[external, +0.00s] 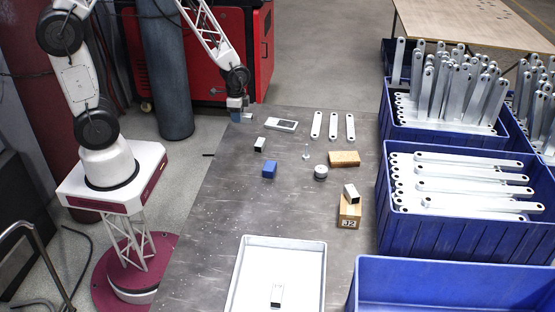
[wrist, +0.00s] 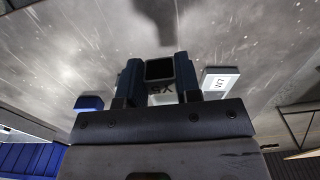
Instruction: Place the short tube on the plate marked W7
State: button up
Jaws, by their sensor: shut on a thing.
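My gripper (wrist: 159,82) is shut on a square metal tube (wrist: 160,88) with a dark open end and a bright rim. A dark mark on its side is hard to read. In the external view my gripper (external: 238,108) is at the table's far left edge, and the held tube is hard to make out there.
Other tubes lie near the plate (external: 260,144), on a wooden block (external: 349,216) and in the white tray (external: 245,275). A blue block (external: 269,170), a round metal piece (external: 320,172) and several flat brackets (external: 333,125) share the table (external: 210,235). Blue bins (external: 430,232) stand right.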

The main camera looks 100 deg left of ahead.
jog(key=shift+w, duration=0.1)
send_over(275, 123)
jog(key=shift+s+f, duration=0.35)
jog(key=shift+f, duration=0.4)
jog(key=shift+w, duration=0.1)
jog(key=shift+w+a, duration=0.2)
jog(key=shift+f, duration=1.8)
jog(key=shift+f, duration=0.15)
jog(key=o, duration=1)
jog(key=shift+r, duration=0.2)
